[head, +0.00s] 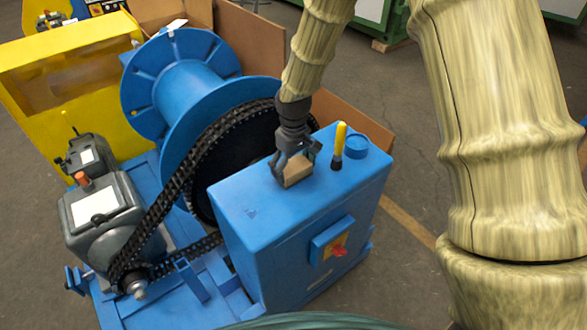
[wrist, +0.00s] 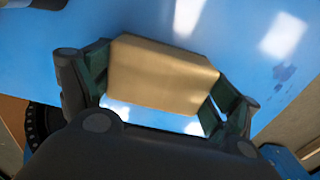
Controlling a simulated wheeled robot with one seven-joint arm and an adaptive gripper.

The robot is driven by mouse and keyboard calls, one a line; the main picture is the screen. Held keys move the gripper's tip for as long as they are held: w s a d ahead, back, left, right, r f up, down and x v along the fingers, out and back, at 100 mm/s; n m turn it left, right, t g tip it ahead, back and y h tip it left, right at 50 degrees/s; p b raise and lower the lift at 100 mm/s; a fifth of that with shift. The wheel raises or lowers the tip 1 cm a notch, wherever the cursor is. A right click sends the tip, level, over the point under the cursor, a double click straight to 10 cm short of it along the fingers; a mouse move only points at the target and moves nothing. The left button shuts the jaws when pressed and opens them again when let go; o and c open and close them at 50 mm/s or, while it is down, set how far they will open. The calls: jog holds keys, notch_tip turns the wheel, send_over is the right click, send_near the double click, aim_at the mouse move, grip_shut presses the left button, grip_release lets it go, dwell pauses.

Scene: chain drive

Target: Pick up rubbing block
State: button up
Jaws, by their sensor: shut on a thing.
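The rubbing block (head: 297,170) is a small tan block at the top of the blue cabinet (head: 270,205). My gripper (head: 291,168) reaches down from above with its fingers around the block. In the wrist view the block (wrist: 162,75) sits between the two fingers (wrist: 158,88), one at its left end and one at its right end. The gripper is shut on it. The blue top shows behind the block; I cannot tell whether the block still touches it.
A yellow-and-black handled tool (head: 339,147) and a round blue cap (head: 356,146) stand just right of the block on the cabinet top. The black chain (head: 178,185) and blue spool (head: 185,85) are to the left. A red switch (head: 338,250) is on the cabinet front.

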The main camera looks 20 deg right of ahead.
aim_at(293, 166)
jog(key=shift+r, duration=0.1)
jog(key=shift+r+b, duration=0.35)
jog(key=shift+r, duration=0.5)
jog(key=shift+s+r+b, duration=0.1)
jog(key=shift+r+b, duration=0.2)
jog(key=shift+r, duration=0.5)
jog(key=s+a+r+b, duration=0.1)
jog(key=s+b, duration=0.1)
jog(key=s, duration=1.3)
jog(key=shift+s+a+r+b, duration=0.25)
jog(key=shift+s+a+b, duration=0.05)
jog(key=shift+s+b, duration=0.1)
